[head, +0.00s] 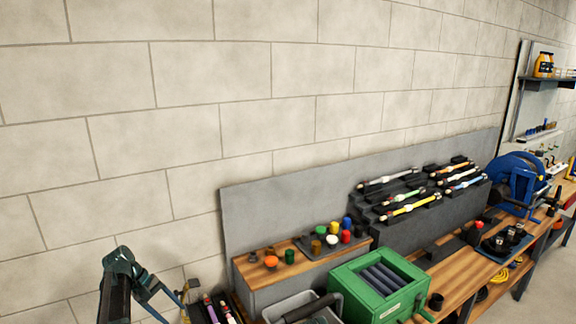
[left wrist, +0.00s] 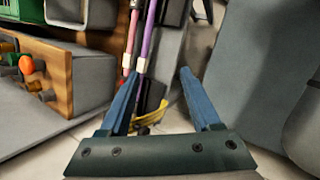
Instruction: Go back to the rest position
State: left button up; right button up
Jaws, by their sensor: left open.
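My left gripper (left wrist: 158,88) is open in the left wrist view, with its two blue fingers spread and nothing between the tips. A purple-handled brush (left wrist: 148,40) and a pink-handled brush (left wrist: 131,42) lie beyond the left finger, partly hidden by it. In the head view my left arm shows at the bottom left, in front of the bare wall, near the same brushes (head: 213,312). My right gripper is in neither view.
A workbench (head: 450,277) runs to the right, with a green box (head: 350,296), a grey tray (head: 275,312), coloured caps on a wooden block (head: 262,278), a dark brush rack (head: 400,232) and a blue machine (head: 515,185). The wall (head: 100,150) above my left arm is clear.

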pick_arm(q)
jog(key=s+d+f+m+y, duration=0.1)
jog(key=s+d+m+y, duration=0.1)
jog(key=s+d+m, duration=0.2)
jog(key=s+d+f+m+y+b, duration=0.1)
jog(key=s+d+m, duration=0.3)
jog(key=s+d, duration=0.6)
jog(key=s+d+f+m+g+y, duration=0.1)
jog(key=s+d, duration=0.6)
jog(key=d, duration=0.9)
jog(key=shift+d+f+m+y, duration=0.2)
jog(key=shift+f+m+y, duration=0.15)
jog(key=shift+m+y, duration=0.45)
jog(key=shift+d+f+m+y, duration=0.15)
jog(key=shift+f+m+y, duration=0.25)
jog(key=shift+m, duration=0.6)
jog(key=shift+s+d+r+m+y, duration=0.1)
jog(key=shift+s+d+m+y, duration=0.2)
jog(key=shift+s+d+y, duration=0.1)
